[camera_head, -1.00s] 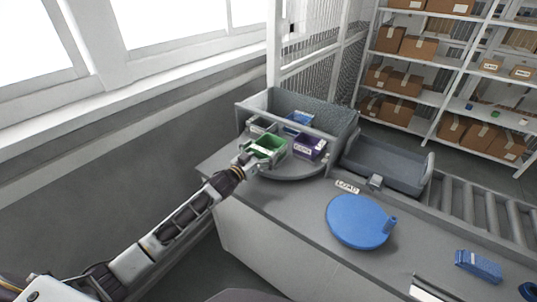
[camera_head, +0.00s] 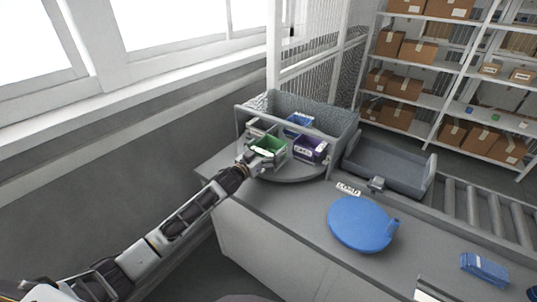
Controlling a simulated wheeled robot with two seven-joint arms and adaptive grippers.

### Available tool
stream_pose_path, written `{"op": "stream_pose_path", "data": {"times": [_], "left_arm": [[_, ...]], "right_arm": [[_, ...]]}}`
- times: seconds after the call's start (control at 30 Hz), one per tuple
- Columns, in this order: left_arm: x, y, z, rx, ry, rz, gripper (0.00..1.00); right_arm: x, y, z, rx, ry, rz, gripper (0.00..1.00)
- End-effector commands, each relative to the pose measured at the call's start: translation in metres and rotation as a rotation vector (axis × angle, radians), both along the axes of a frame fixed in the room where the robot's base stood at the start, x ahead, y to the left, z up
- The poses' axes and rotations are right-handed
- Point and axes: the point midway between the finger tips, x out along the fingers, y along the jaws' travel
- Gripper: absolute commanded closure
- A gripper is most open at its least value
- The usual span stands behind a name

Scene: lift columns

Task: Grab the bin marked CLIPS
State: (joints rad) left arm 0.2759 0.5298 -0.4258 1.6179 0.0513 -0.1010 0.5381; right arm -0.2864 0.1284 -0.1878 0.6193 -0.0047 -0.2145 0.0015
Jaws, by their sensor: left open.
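Several small bins sit on a round grey turntable (camera_head: 291,178) at the back of the counter. A green bin (camera_head: 270,151) is at the front left, a purple bin (camera_head: 311,150) at the right, a blue bin (camera_head: 299,121) at the back and a grey bin (camera_head: 257,128) at the back left. The labels are too small to read surely, so I cannot tell which says CLIPS. My left gripper (camera_head: 257,161) is open at the near left side of the green bin. Whether it touches the bin is unclear. My right gripper is out of view.
Grey walls (camera_head: 348,137) enclose the turntable's back. A grey tray (camera_head: 390,169) stands to its right, beside a roller conveyor (camera_head: 487,212). A blue round disc (camera_head: 361,222) and a blue object (camera_head: 485,267) lie on the counter. A window wall runs along the left.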

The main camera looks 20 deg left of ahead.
Motion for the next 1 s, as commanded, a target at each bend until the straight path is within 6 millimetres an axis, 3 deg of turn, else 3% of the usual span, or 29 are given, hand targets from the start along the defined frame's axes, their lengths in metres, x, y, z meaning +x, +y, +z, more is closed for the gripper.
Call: {"op": "stream_pose_path", "data": {"times": [0.03,0.33,0.67,1.0], "left_arm": [[0.0,0.0,0.0,0.0,0.0,0.0,0.0],[0.0,0.0,0.001,0.0,-0.002,0.0,0.36],[0.0,0.0,0.003,0.0,-0.003,0.0,0.36],[0.0,0.0,0.034,0.001,-0.004,-0.001,0.36]], "right_arm": [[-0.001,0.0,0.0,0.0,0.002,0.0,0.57],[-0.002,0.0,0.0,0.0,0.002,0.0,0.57],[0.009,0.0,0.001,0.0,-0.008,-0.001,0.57],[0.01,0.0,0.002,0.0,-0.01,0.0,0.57]]}}
